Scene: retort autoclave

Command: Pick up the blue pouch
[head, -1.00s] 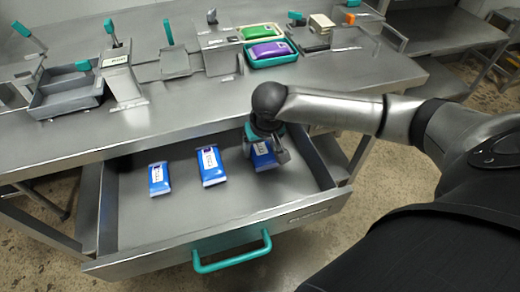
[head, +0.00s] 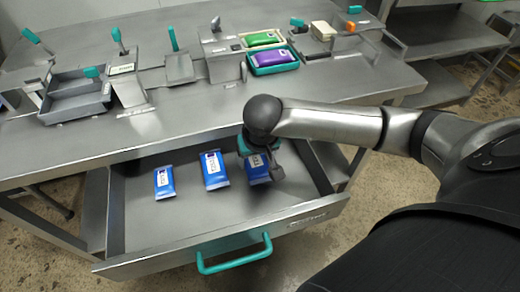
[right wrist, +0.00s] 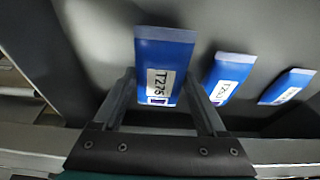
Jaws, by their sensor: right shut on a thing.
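My right gripper (head: 265,170) reaches down into the open drawer (head: 150,236) and is shut on the rightmost blue pouch (head: 257,162). In the right wrist view, this pouch (right wrist: 162,50) stands out between the two fingers, its white label reading T275 facing the camera. I cannot tell whether it is clear of the drawer floor. Two more blue pouches with white labels, a middle one (head: 215,170) and a left one (head: 164,182), lie flat in the drawer to the left. They also show on the right in the right wrist view. My left gripper is not in view.
The steel worktop (head: 190,118) is above and behind the drawer. It carries a grey tray (head: 75,108), a teal tray (head: 274,70) with a purple pouch, and a green pouch (head: 262,38). The drawer's teal handle (head: 235,264) is at the front.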

